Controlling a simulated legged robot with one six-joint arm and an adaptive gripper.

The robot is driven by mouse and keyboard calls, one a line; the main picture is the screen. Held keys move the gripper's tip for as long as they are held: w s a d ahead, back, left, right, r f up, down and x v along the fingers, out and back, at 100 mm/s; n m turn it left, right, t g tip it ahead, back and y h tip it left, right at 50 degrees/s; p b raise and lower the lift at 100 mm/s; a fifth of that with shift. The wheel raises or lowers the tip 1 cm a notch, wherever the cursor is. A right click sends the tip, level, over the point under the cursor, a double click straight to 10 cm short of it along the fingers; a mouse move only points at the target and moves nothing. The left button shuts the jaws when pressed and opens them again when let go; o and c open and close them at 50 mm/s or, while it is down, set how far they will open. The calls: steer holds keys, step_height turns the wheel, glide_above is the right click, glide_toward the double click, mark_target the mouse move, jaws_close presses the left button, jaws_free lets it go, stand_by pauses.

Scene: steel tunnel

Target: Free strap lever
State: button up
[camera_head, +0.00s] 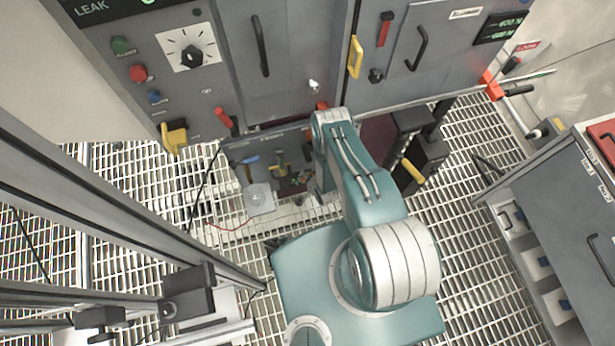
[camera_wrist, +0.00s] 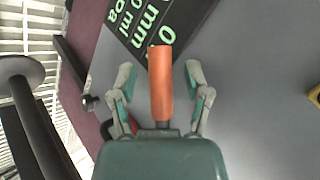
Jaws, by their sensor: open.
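An orange cylindrical handle (camera_wrist: 161,78), which looks like the lever's grip, stands upright in the middle of the wrist view. My gripper (camera_wrist: 160,92) is open, with one finger on each side of the handle and visible gaps between. A dark stem shows below the handle, and its lower part is hidden by my gripper's body. No strap can be made out in the wrist view. In the head view my arm covers my gripper; a small red piece (camera_head: 322,105) shows beside the arm's far end, and I cannot tell whether it is the same handle.
A dark display (camera_wrist: 150,22) with green text is behind the handle. In the head view, grey cabinets carry a red lever (camera_head: 385,29), yellow handle (camera_head: 355,57) and knobs. A drawer unit (camera_head: 560,195) stands right, metal rails (camera_head: 120,220) left. The floor is grating.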

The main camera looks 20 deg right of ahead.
steer(key=shift+w+f, duration=0.15)
jaws_close()
steer(key=shift+d+f+n+h, duration=0.4)
steer(key=shift+h, duration=0.3)
